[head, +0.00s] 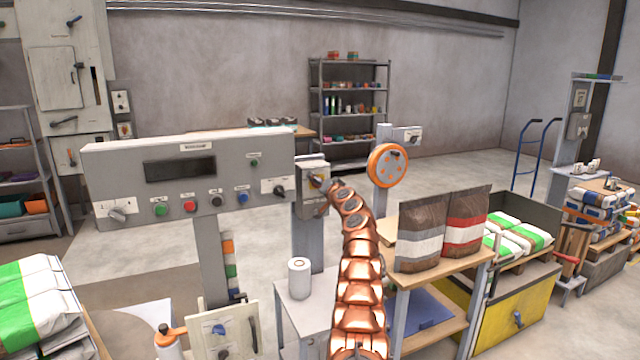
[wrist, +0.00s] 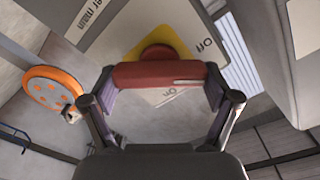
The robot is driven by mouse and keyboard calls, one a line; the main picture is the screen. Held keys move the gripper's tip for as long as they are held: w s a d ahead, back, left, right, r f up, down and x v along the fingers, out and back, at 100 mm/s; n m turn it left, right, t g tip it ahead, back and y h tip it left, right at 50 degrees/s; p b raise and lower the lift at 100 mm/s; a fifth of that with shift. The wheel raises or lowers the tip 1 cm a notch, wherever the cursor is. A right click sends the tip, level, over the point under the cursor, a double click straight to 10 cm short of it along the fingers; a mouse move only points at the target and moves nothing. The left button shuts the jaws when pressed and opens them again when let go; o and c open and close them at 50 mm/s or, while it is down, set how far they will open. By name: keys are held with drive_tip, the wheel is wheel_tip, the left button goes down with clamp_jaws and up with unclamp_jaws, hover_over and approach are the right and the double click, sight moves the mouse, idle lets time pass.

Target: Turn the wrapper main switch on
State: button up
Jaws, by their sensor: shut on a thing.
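The wrapper main switch is on a grey box (head: 312,172) right of the long control panel in the head view. In the wrist view its plate (wrist: 125,45) shows a cut-off label ending "er main", a yellow patch, and the words "Off" above right and "On" below. Its red handle (wrist: 155,75) lies level across the picture, with a white mark near its right end, pointing to neither word clearly. My gripper (wrist: 160,82) is shut on the handle, one finger at each end. In the head view my gripper (head: 326,188) is at the box, and my arm partly hides it.
The control panel (head: 190,175) with buttons and knobs stands close on the left. An orange handwheel (head: 388,166) is right of my arm. Brown bags (head: 420,234) stand on a shelf at right. A white roll (head: 299,277) stands on a table below.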

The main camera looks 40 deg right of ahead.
drive_tip(key=m, duration=0.2)
drive_tip(key=shift+f+m, duration=0.1)
drive_tip(key=shift+m, duration=0.3)
drive_tip(key=m, duration=0.2)
drive_tip(key=shift+f+m, duration=0.15)
drive_tip(key=shift+m, duration=0.25)
drive_tip(key=shift+f+m+p, duration=0.1)
drive_tip(key=shift+m+p, duration=0.4)
drive_tip(key=shift+m, duration=1.7)
drive_tip(key=o, duration=0.9)
drive_tip(key=shift+s, duration=0.15)
